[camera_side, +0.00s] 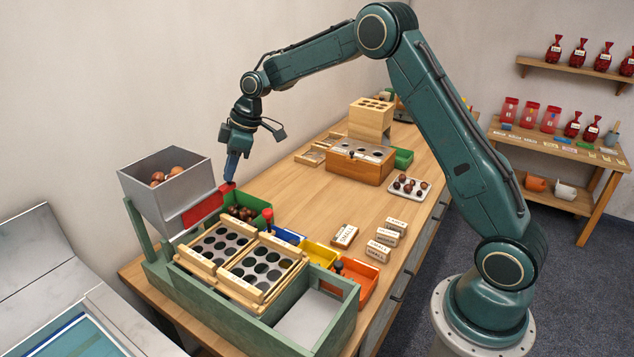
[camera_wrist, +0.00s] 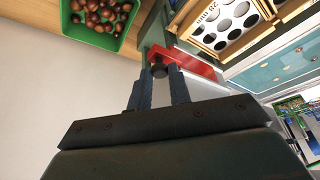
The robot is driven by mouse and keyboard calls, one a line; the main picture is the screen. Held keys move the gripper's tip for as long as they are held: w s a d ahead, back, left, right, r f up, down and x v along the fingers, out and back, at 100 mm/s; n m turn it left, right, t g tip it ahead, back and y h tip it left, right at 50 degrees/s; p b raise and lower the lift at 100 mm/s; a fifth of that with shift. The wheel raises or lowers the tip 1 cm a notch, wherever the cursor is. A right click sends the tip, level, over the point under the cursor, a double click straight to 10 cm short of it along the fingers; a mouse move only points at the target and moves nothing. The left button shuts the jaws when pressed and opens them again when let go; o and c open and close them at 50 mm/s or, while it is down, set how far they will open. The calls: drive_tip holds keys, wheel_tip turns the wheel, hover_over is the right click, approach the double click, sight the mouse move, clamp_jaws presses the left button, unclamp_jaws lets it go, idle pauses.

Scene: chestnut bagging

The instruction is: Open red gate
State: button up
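The red gate (camera_side: 203,210) is a flat red bar across the lower front of the grey metal hopper (camera_side: 172,213). My gripper (camera_side: 229,181) points down at the gate's right end. In the wrist view its two blue fingers (camera_wrist: 159,78) stand on either side of the knob, with little or no gap. I cannot tell whether they press on it. Chestnuts (camera_side: 165,177) lie in the hopper top.
A green bin (camera_side: 266,204) with chestnuts stands right of the gate; it also shows in the wrist view (camera_wrist: 73,36). Wooden sieve frames (camera_side: 240,291) sit in front, with blue, yellow and orange (camera_side: 372,270) bins beside them. The middle of the table is mostly clear.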

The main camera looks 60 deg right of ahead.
clamp_jaws()
drive_tip(key=d, duration=0.5)
drive_tip(key=o, duration=0.8)
unclamp_jaws()
drive_tip(key=shift+c, duration=0.2)
drive_tip(key=shift+r, duration=0.1)
drive_tip(key=v, duration=1.3)
drive_tip(key=shift+r, duration=0.35)
drive_tip(key=shift+s, duration=0.15)
